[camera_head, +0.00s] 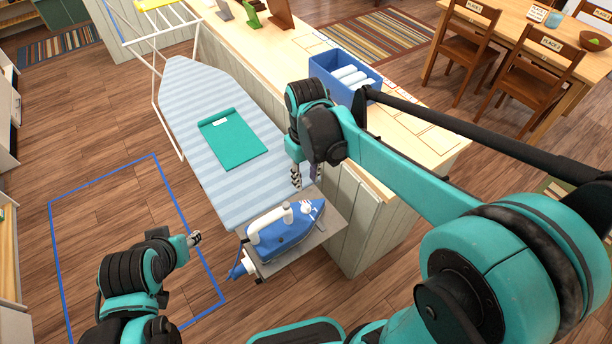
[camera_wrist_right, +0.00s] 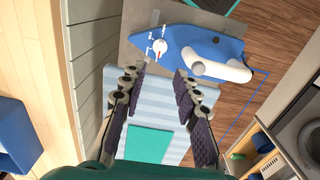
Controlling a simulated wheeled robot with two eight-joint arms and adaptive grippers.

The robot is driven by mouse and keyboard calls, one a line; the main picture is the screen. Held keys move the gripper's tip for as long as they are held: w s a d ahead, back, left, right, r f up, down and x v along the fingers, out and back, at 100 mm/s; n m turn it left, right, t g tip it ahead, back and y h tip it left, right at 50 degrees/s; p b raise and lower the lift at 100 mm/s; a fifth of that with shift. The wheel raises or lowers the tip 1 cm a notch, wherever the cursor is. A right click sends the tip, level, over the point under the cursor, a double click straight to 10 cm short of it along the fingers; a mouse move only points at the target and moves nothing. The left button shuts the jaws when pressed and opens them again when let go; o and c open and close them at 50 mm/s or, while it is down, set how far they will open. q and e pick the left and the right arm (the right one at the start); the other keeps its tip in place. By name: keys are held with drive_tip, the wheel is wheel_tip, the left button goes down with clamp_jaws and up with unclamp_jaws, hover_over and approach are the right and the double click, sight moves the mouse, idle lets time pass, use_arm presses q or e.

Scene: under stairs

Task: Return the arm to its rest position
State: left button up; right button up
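My right gripper (camera_head: 306,176) hangs over the right edge of the striped ironing board, close behind the blue and white iron. In the right wrist view its two fingers (camera_wrist_right: 160,92) are apart with nothing between them. The iron (camera_head: 286,228) rests on a grey plate (camera_head: 328,222) at the board's near end, and shows beyond the fingertips in the right wrist view (camera_wrist_right: 190,50). My left gripper (camera_head: 194,239) is low at the left, apart from the iron, over the floor; whether its fingers are open is too small to tell.
The ironing board (camera_head: 190,92) carries a folded teal cloth (camera_head: 233,140). A counter (camera_head: 398,156) runs along its right side, with a blue bin (camera_head: 326,68) of white rolls. A blue outline (camera_head: 104,181) marks clear floor at left. A dining table (camera_head: 520,18) and chairs stand far right.

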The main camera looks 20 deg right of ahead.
idle(0.5)
drive_tip(key=s+d+f+m+t+b, duration=0.4)
drive_tip(key=s+d+f+t+b, duration=0.1)
drive_tip(key=s, duration=0.5)
drive_tip(key=shift+s+t+b, duration=0.15)
drive_tip(key=shift+t+b, duration=0.35)
drive_tip(key=shift+t, duration=0.6)
